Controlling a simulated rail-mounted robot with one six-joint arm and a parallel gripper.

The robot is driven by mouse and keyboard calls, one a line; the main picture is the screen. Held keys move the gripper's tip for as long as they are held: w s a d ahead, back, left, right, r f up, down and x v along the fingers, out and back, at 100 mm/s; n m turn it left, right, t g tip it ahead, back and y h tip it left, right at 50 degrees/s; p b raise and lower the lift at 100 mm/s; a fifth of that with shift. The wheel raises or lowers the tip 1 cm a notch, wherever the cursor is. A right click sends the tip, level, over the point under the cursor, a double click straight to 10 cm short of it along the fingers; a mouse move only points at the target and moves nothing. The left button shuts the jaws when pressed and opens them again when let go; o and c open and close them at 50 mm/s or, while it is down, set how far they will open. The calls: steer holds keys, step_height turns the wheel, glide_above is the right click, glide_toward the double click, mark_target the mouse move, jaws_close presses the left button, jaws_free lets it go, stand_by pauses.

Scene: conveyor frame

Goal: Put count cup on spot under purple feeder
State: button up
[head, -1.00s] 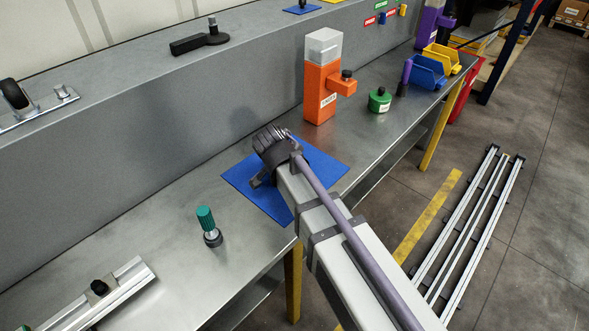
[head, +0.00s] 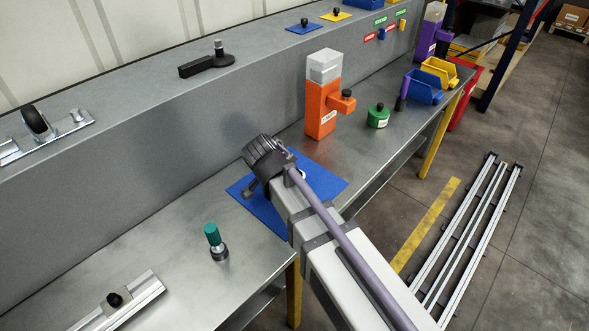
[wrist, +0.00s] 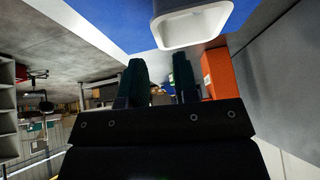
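A white cup (wrist: 192,25) shows close up in the wrist view, against the blue mat (wrist: 110,18). In the head view only a small white part of it (head: 303,173) shows on the mat (head: 330,184), beside my wrist. My gripper's two dark teal fingers (wrist: 160,74) are apart with an empty gap between them, close to the cup but not around it. In the head view my arm hides the fingertips. The purple feeder (head: 430,30) stands at the far end of the bench. I cannot make out the spot under it.
An orange feeder (head: 321,108), a green round container (head: 378,118), a purple-handled tool (head: 402,92) and blue (head: 423,88) and yellow (head: 440,70) bins stand along the bench. A teal-topped piece (head: 213,238) stands nearer. Bare metal surface lies left of the mat.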

steer(key=p+v, duration=0.2)
steer(key=v, duration=0.3)
steer(key=s+d+f+n+g+y, duration=0.1)
steer(key=s+d+n, duration=0.3)
steer(key=d, duration=0.7)
steer(key=s+d+f+n+g+y, duration=0.1)
steer(key=s+d+n+g, duration=0.3)
steer(key=d, duration=0.7)
steer(key=shift+s+d+f+y, duration=0.2)
steer(key=shift+f+y, duration=0.05)
steer(key=shift+y, duration=0.45)
steer(key=shift+s+d, duration=0.15)
steer(key=o, duration=1.4)
steer(key=shift+c, duration=0.2)
